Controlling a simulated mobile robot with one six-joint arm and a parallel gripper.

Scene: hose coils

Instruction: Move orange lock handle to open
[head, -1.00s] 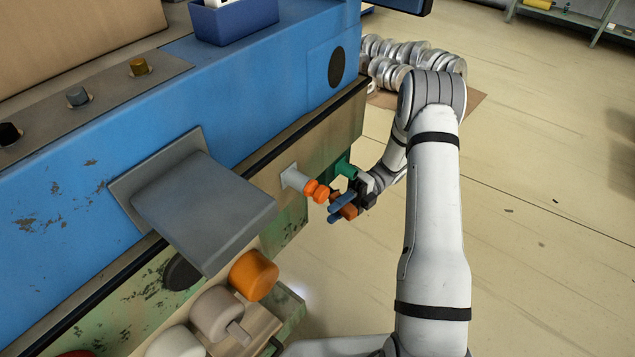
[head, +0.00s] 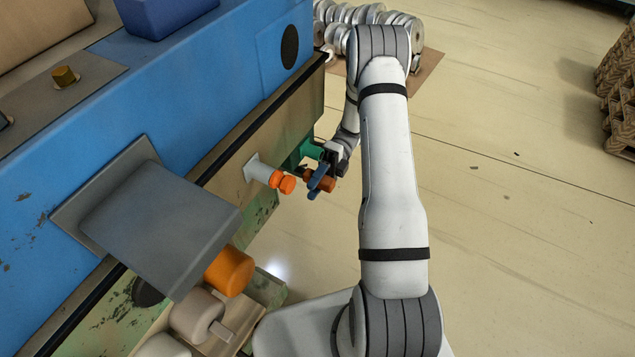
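An orange knob-like handle (head: 282,182) sits on a grey stem (head: 257,168) that sticks out of the machine's side panel. A second orange piece (head: 327,184) lies at my gripper, to the right of that knob, below a green fitting (head: 311,149). I cannot tell which orange part is the lock handle. My gripper (head: 319,182), with blue fingers, is at the second orange piece, a short gap right of the knob. The fingers overlap this piece in the picture. Whether they are closed on it is too small to tell.
The blue machine (head: 215,95) fills the left side, with a grey box-shaped part (head: 160,225) jutting out. An orange roller (head: 230,270) is below it. Metal coils (head: 345,22) lie on the floor behind my arm. Pallets (head: 620,90) stand far right.

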